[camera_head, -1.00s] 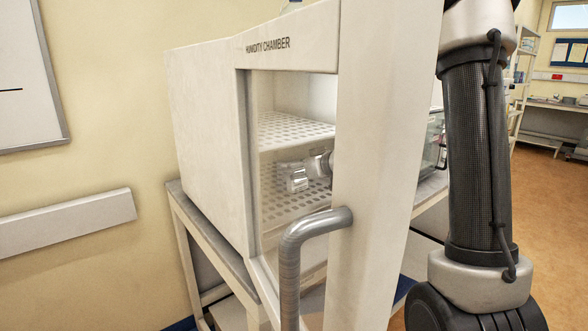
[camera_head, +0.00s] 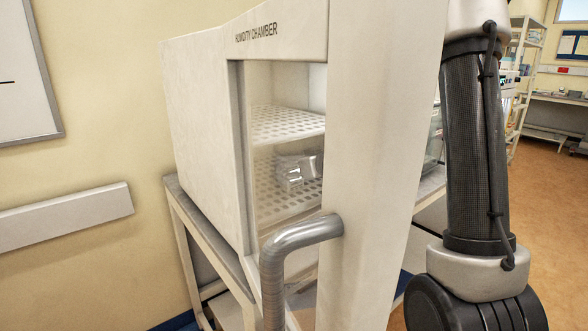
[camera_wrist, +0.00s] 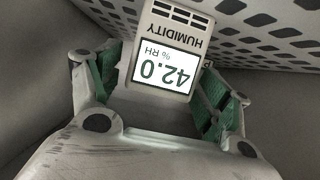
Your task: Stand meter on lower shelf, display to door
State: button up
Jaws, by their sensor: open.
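The humidity meter (camera_wrist: 170,62) shows in the wrist view as a pale block with slots and a lit display reading 42.0 % RH, upside down in the picture. My gripper (camera_wrist: 157,88) is open, with a green-padded finger on either side of the meter; I cannot tell whether a pad touches it. The meter's slotted end is by a perforated shelf (camera_wrist: 285,20); contact is not clear. In the head view my gripper (camera_head: 291,172) is inside the humidity chamber (camera_head: 205,130), just over the lower shelf (camera_head: 275,203). The meter cannot be made out there.
The upper shelf (camera_head: 280,122) is close above my gripper. The chamber door (camera_head: 375,170) stands open in front, its edge and grey handle (camera_head: 290,238) hiding part of the opening. A wall rail (camera_head: 65,217) is at left. Open floor (camera_head: 550,220) lies at right.

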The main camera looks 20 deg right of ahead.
jog(key=shift+r, duration=0.1)
jog(key=shift+s+d+r, duration=0.1)
jog(key=shift+s+r, duration=0.1)
jog(key=shift+r, duration=0.05)
jog(key=v, duration=1.1)
jog(key=s+a+n+g+y, duration=0.1)
jog(key=s+a+g, duration=0.15)
jog(key=s, duration=0.55)
jog(key=s+a+g+y, duration=0.2)
jog(key=s+g, duration=0.1)
jog(key=s, duration=0.4)
jog(key=s+d+r+m+g+h, duration=0.1)
jog(key=s+d+m+h, duration=0.1)
jog(key=s+d+h, duration=0.2)
jog(key=s+d+r+m+g+h, duration=0.1)
jog(key=s+d+r+m+h, duration=0.1)
jog(key=s+d, duration=0.5)
jog(key=d+m+h, duration=0.1)
jog(key=d+h, duration=0.1)
jog(key=d, duration=0.1)
jog(key=shift+s+d+r+g, duration=0.2)
jog(key=shift+d+r+g, duration=0.1)
jog(key=shift+d+g, duration=0.05)
